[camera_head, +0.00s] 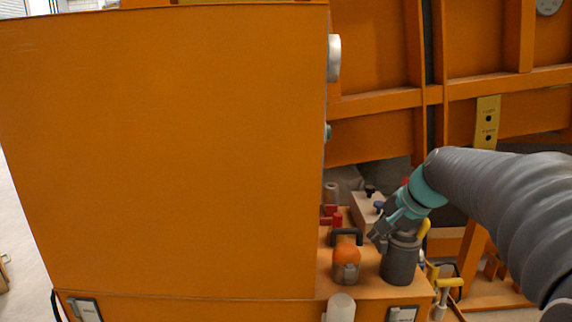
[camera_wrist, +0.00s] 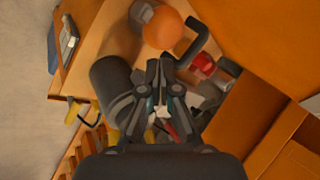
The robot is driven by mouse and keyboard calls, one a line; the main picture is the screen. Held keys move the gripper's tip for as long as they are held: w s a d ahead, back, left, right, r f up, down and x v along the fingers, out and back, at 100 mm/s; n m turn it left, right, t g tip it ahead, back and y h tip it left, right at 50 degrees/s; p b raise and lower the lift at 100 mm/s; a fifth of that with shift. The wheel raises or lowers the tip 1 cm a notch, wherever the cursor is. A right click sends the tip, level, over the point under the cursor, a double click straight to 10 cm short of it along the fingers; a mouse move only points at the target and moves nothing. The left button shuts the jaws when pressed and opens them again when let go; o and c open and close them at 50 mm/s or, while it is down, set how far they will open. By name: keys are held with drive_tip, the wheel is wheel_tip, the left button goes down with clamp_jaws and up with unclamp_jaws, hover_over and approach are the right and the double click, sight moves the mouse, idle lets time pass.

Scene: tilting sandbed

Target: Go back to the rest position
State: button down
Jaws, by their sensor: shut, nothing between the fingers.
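My gripper (camera_head: 378,236) is at the end of my grey sleeved arm, at the lower right of the head view. It is shut and holds nothing. It hangs over the orange ledge (camera_head: 366,290), close to a dark grey cylinder (camera_head: 400,264); I cannot tell whether they touch. In the wrist view my gripper (camera_wrist: 162,102) points toward the ledge, with the grey cylinder (camera_wrist: 112,80) to its left and an orange ball-shaped knob (camera_wrist: 163,28) above it.
The orange knob (camera_head: 346,256), a black handle (camera_head: 347,237) and red parts (camera_head: 331,214) crowd the ledge. A large orange panel (camera_head: 165,150) fills the left. Yellow-handled parts (camera_head: 447,284) stand right of the ledge. Orange framing (camera_head: 375,100) rises behind.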

drive_tip(key=s+a+f+n+h, duration=0.1)
drive_tip(key=s+f+n, duration=0.1)
drive_tip(key=s, duration=0.6)
drive_tip(key=s+a+f+n+h, duration=0.1)
drive_tip(key=s+n, duration=0.3)
drive_tip(key=s, duration=0.5)
drive_tip(key=s+a+f+n+h, duration=0.1)
drive_tip(key=s+a+f+n, duration=0.1)
drive_tip(key=s, duration=0.6)
drive_tip(key=shift+s+a+f+n+h, duration=0.2)
drive_tip(key=shift+f+n+h, duration=0.2)
drive_tip(key=shift+f+n, duration=0.35)
